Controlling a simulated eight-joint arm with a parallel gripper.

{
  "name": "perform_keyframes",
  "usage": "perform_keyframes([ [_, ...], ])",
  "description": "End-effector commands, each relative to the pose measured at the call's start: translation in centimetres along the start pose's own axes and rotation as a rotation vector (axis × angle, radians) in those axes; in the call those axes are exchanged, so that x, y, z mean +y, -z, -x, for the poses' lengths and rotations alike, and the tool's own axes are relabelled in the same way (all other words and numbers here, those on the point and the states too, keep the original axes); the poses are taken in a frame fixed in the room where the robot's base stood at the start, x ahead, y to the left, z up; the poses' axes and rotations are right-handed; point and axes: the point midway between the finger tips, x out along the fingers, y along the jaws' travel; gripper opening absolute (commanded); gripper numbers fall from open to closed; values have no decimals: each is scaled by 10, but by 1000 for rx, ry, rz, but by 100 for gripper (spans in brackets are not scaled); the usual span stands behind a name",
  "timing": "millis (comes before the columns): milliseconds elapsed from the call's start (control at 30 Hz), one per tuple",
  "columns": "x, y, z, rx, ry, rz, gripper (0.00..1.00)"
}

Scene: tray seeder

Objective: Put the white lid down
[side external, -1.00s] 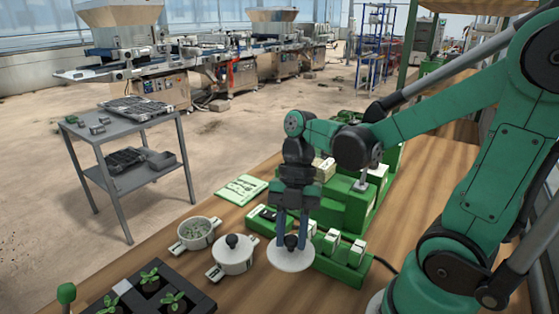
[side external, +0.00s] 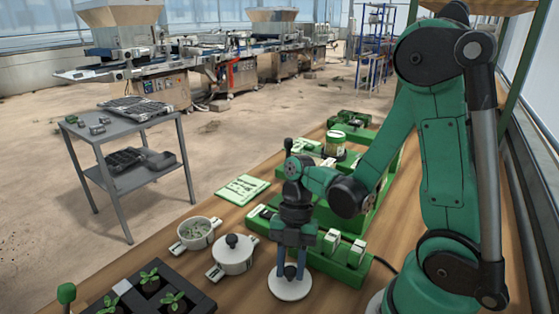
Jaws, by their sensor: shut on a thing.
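The white lid (side external: 289,289) is a round disc with a dark knob. It is low over the wooden bench in the side view, in front of the green rack; I cannot tell whether it touches the wood. My gripper (side external: 290,270) points straight down and is shut on the lid's knob. A white pot with its own lid and dark knob (side external: 234,250) stands just left of it. An open white pot (side external: 196,233) with green bits inside stands further left.
A green rack with white-labelled blocks (side external: 345,270) lies close behind and right of the lid. A black seedling tray (side external: 190,304) is at front left. A green-white card (side external: 243,188) lies behind the pots. Bare wood lies in front of the lid.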

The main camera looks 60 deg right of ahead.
Motion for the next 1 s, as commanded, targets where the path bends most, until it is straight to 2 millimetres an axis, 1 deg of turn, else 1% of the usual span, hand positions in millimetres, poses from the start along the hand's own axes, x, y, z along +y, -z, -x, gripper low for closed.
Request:
perform_keyframes([
  [200, 0, -1, -3, 0, 0, 0, 0],
  [233, 0, -1, -3, 0, 0, 0, 35],
  [267, 0, -1, -3, 0, 0, 0, 43],
  [300, 0, -1, -3, 0, 0, 0, 55],
  [333, 0, -1, -3, 0, 0, 0, 61],
  [733, 0, 0, 0, 0, 0, 0, 61],
  [867, 0, 0, 11, 0, -1, -2, 61],
  [1000, 0, 0, 31, -1, -1, -2, 61],
])
